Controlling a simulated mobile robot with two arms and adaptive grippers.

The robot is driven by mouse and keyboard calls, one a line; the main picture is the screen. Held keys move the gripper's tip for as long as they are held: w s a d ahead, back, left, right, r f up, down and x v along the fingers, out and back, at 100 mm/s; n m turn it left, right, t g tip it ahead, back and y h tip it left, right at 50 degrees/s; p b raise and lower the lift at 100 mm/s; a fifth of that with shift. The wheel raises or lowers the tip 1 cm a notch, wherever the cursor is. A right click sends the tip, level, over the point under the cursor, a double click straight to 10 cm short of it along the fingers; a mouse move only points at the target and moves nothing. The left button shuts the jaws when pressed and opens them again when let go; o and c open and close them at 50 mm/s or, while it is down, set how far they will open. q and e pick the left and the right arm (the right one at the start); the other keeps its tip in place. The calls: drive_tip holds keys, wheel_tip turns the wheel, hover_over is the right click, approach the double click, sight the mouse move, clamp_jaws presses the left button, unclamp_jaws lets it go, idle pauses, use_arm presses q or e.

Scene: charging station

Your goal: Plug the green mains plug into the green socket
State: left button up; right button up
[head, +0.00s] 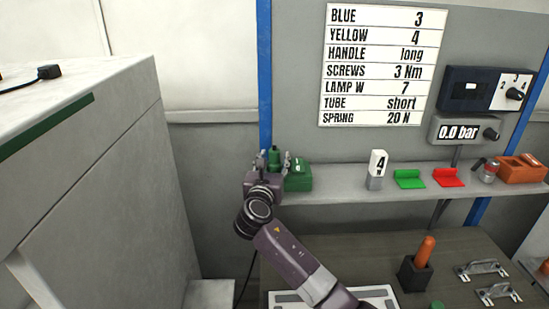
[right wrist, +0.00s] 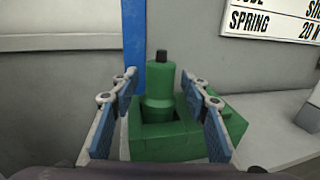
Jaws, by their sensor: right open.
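The green mains plug (right wrist: 158,88), a stepped green body with a black top end, stands upright in the recess of the green socket (right wrist: 165,150) in the right wrist view. I cannot tell how deep it sits. In the head view the plug (head: 274,156) and the green socket (head: 301,180) are at the left end of the shelf, partly hidden by my gripper. My right gripper (right wrist: 160,84) is open, its blue-padded fingers on either side of the plug with visible gaps. It also shows in the head view (head: 275,162). My left gripper is not in view.
The shelf (head: 340,196) also holds a white tag marked 4 (head: 377,165), a green piece (head: 409,179), a red piece (head: 449,177) and an orange-brown box (head: 521,170). A blue post (head: 265,80) rises behind the plug. A grey cabinet (head: 100,180) stands left.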

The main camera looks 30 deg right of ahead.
drive_tip(key=v, duration=1.1)
drive_tip(key=shift+s, duration=0.15)
drive_tip(key=shift+r, duration=0.1)
